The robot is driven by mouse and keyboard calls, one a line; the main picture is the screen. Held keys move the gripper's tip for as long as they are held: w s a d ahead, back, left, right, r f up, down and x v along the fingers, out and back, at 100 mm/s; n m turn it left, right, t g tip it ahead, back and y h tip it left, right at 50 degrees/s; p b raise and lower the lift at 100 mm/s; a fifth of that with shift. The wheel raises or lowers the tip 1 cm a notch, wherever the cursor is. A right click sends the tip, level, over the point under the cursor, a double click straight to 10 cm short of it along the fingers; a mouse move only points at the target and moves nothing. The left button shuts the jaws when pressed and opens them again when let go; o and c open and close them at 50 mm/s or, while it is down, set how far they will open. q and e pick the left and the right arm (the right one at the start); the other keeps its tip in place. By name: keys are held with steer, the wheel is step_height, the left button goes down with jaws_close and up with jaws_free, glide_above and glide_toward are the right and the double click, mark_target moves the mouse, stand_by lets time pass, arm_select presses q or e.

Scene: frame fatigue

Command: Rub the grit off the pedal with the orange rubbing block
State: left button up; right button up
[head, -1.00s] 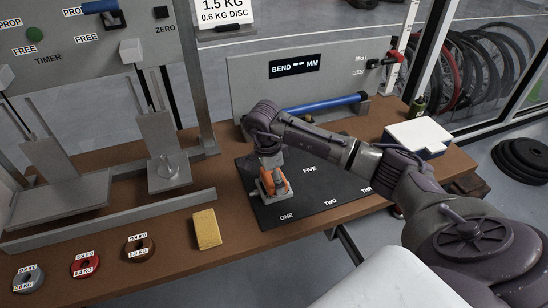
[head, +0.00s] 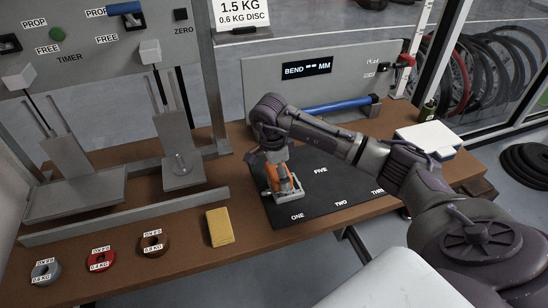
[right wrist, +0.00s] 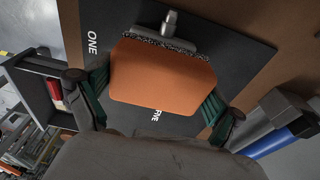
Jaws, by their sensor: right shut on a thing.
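The orange rubbing block (head: 278,178) is in my right gripper (head: 281,182), low over the black mat (head: 345,189) near the label ONE. In the right wrist view the block (right wrist: 160,72) sits between the green-padded fingers of the gripper (right wrist: 158,98). The pedal (right wrist: 158,42) is a grey bar with dark speckled grit along its near edge and a metal spindle. It lies right at the block's far edge; I cannot tell whether they touch. My left gripper is not in view.
A yellow block (head: 219,227) and several ring weights (head: 100,259) lie along the front left of the bench. A grey rail (head: 130,216) and the timer rig stand behind them. A blue bar (head: 338,104) and white box (head: 428,137) are at the back and right.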

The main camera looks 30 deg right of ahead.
steer(key=shift+s+d+r, duration=0.1)
steer(key=shift+d+r, duration=0.05)
steer(key=shift+r, duration=0.4)
steer(key=shift+r+p, duration=0.7)
steer(key=shift+r, duration=0.1)
steer(key=shift+r+p, duration=0.45)
steer(key=shift+r, duration=0.3)
steer(key=shift+r+p, duration=0.3)
steer(key=shift+r, duration=0.3)
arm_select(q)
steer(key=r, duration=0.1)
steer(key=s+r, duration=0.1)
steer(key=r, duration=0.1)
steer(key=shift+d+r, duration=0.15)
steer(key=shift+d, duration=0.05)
